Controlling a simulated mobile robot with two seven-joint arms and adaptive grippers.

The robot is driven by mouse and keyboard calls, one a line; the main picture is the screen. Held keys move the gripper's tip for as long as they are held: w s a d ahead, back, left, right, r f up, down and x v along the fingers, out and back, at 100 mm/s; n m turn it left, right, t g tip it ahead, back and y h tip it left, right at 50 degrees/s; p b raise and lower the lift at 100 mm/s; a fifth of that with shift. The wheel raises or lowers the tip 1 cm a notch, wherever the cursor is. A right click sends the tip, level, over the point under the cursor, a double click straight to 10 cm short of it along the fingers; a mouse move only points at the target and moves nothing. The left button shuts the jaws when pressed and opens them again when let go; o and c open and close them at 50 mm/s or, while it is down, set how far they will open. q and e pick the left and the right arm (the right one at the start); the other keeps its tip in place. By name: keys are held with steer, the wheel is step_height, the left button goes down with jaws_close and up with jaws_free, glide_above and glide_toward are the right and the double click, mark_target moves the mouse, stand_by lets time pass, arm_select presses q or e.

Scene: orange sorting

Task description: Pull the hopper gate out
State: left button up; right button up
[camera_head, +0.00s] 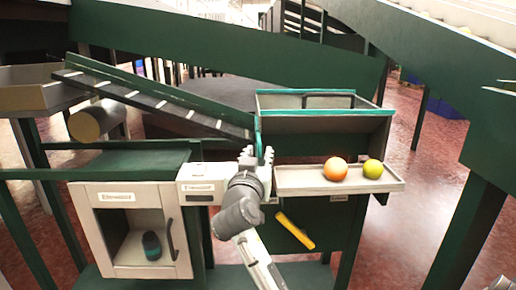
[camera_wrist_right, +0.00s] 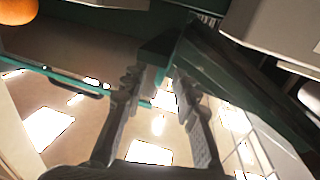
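The hopper (camera_head: 330,122) is a grey bin with teal rims in the middle of the head view. A thin teal plate, which looks like the hopper gate (camera_head: 258,136), stands upright at its left end, beside the foot of the sloping chute. My right gripper (camera_head: 262,160) is just below and in front of this plate. In the right wrist view a teal piece (camera_wrist_right: 158,52) reaches between the parted fingers of the right gripper (camera_wrist_right: 156,82). The fingers look open around it; contact is not clear. My left gripper is out of view.
A tray (camera_head: 290,181) below the hopper holds an orange (camera_head: 335,168) and a yellow-green fruit (camera_head: 373,169). A yellow bar (camera_head: 295,231) is below. A white cabinet (camera_head: 107,247) holding a dark cup (camera_head: 151,245) stands left; the sloping chute (camera_head: 160,97) runs behind.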

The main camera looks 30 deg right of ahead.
mark_target(258, 135)
steer(key=shift+x, duration=1.35)
jaws_close()
